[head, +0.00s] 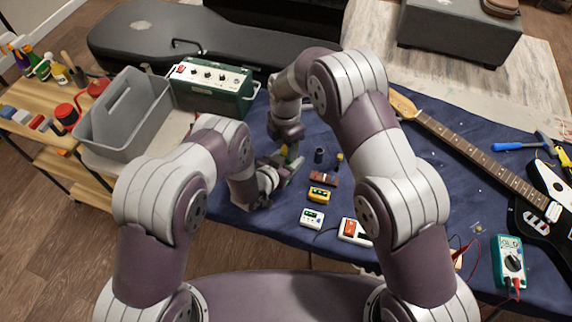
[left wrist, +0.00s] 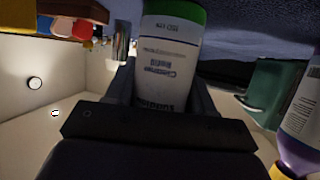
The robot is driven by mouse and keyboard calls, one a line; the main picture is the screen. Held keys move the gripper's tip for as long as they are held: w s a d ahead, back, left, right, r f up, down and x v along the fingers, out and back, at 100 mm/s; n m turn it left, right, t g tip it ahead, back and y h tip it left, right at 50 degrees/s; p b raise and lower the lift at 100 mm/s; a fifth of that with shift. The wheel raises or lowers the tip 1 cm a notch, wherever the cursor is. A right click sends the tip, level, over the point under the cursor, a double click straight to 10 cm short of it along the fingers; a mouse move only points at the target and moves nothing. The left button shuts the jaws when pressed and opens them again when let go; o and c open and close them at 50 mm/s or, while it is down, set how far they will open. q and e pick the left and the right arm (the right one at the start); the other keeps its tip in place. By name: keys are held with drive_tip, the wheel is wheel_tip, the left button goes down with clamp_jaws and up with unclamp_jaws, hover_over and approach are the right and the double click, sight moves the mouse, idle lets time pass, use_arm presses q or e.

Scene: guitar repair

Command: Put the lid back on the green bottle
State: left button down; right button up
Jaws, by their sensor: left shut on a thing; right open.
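The green bottle (left wrist: 168,70), with a white printed label and a green band, fills the middle of the left wrist view. My left gripper (left wrist: 160,95) is shut around it, one finger on each side. In the head view my left gripper (head: 285,170) is low over the blue cloth, and the bottle is mostly hidden there. My right gripper (head: 287,145) is open, pointing down just above the left one. A small yellow tip (head: 284,150) shows between the two grippers. I cannot tell whether it is the lid, or whether it touches the right fingers.
A dark cylinder (head: 319,155) and a yellow-topped bottle (head: 339,159) stand just right of the grippers. Several pedals, including a yellow one (head: 319,195), lie nearer. A green amplifier (head: 212,88) and grey tote (head: 125,115) stand left. A guitar (head: 480,150) lies right.

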wheel_tip(320, 180, up, 4)
drive_tip(key=shift+r, duration=0.1)
drive_tip(key=shift+c, duration=0.4)
wheel_tip(320, 180, up, 4)
drive_tip(key=n, duration=0.3)
drive_tip(key=shift+f, duration=0.25)
drive_tip(key=shift+f, duration=4.05)
clamp_jaws()
drive_tip(key=shift+o, duration=0.4)
unclamp_jaws()
